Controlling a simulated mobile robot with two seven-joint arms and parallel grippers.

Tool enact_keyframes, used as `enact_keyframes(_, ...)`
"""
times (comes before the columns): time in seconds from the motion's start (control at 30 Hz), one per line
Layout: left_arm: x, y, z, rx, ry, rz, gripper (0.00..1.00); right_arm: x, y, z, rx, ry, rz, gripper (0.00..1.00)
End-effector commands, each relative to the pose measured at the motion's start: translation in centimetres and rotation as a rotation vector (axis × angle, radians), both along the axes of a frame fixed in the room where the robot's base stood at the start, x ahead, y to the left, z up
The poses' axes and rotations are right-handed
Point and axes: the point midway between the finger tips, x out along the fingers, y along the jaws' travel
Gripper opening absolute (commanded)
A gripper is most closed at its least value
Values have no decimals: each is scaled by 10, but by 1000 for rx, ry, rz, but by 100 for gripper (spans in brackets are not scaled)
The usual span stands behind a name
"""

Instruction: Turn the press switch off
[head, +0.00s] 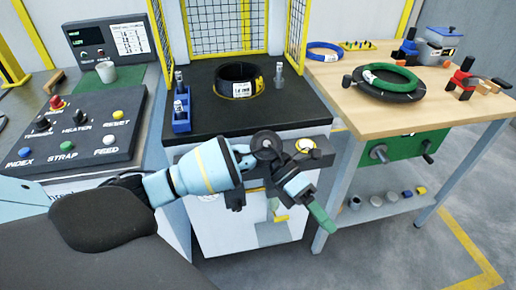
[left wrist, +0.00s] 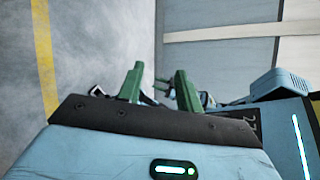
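A dark control panel (head: 88,150) slopes at the left of the head view. It carries two black knobs: one at the left (head: 41,123), whose small label I cannot read for certain, and one labelled HEATER (head: 76,117). My left gripper (head: 322,219) is at the lower middle, in front of the white cabinet, well right of the panel and touching nothing I can see. In the left wrist view its green fingers (left wrist: 158,84) stand apart with nothing gripped between them. I cannot make out my right gripper.
The panel also has a red mushroom button (head: 57,102) and several coloured buttons. A cup (head: 107,73) stands behind it. A black coil (head: 238,82) and blue holder (head: 181,112) sit on the cabinet top. A wooden table (head: 330,75) holds rings and tools at the right.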

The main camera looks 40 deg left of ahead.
Motion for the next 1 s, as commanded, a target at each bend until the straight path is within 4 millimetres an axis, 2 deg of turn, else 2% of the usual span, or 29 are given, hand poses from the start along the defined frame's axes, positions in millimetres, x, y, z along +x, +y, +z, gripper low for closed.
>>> enact_keyframes(0.1, 29, 45, -4, 252, -118, -82, 35, -3, 0, -15, 0, 11, 1, 36)
enact_keyframes(0.23, 58, 105, 8, 531, -199, -128, 35, -5, 1, -24, 2, 18, 1, 36)
enact_keyframes(0.4, 84, 183, 43, 847, -240, -121, 35, -5, 1, -34, 2, 21, 2, 36)
enact_keyframes(0.5, 91, 216, 64, 975, -239, -100, 35, -4, 2, -39, 2, 23, 2, 36)
enact_keyframes(0.6, 93, 237, 79, 1056, -230, -82, 35, -2, 2, -41, 2, 20, 3, 36)
enact_keyframes(0.7, 93, 248, 87, 1095, -223, -71, 35, 1, 2, -41, 1, 15, 3, 36)
enact_keyframes(0.87, 93, 251, 89, 1105, -221, -69, 35, 2, 2, -41, 2, 12, 2, 36)
enact_keyframes(1.0, 93, 250, 81, 1103, -220, -71, 35, 1, 2, -41, 2, 13, 3, 36)
